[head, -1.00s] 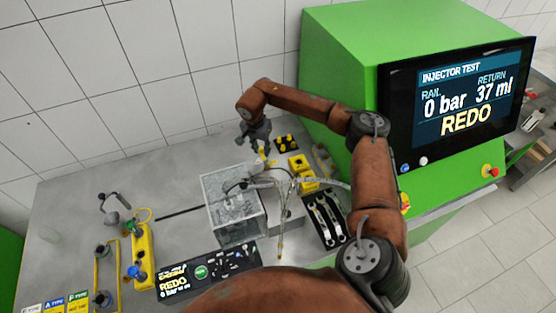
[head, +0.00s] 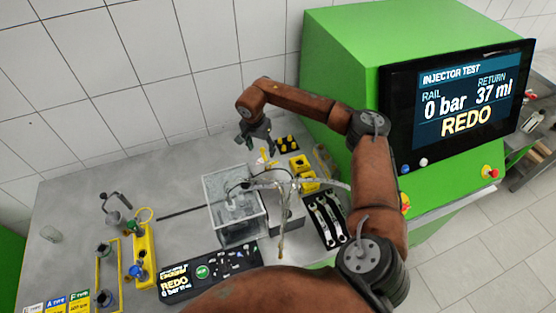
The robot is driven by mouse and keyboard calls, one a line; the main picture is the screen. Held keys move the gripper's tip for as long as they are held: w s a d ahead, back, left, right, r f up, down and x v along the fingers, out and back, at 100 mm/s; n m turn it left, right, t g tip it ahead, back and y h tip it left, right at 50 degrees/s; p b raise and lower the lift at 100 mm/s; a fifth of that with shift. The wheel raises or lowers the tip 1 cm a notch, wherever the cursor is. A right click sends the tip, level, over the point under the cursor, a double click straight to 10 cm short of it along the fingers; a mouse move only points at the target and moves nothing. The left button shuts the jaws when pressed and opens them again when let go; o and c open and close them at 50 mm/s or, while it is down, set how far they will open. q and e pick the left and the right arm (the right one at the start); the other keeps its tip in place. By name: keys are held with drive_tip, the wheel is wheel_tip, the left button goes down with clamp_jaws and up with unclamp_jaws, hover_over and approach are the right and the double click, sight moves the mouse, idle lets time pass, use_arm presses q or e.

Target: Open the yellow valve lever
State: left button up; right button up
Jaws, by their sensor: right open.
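The yellow valve lever (head: 264,156) is a small thin yellow piece at the back of the bench, behind the right side of the clear test box (head: 234,204). My right gripper (head: 258,149) points down just above and behind it. Its dark fingers are spread, with nothing visible between them. The lever is just below the fingertips; I cannot tell whether they touch. The valve body under the lever is too small to make out. My left gripper is not in view.
Yellow blocks (head: 302,170) and a black tray with yellow caps (head: 286,144) stand close to the right gripper. Wrenches lie in a black tray (head: 327,218). Hoses cross above the box. The green cabinet's screen (head: 462,100) reads 0 bar, 37 ml, REDO.

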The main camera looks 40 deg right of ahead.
drive_tip(key=shift+r+p, duration=1.3)
drive_tip(key=shift+r, duration=1.3)
drive_tip(key=shift+d, duration=0.1)
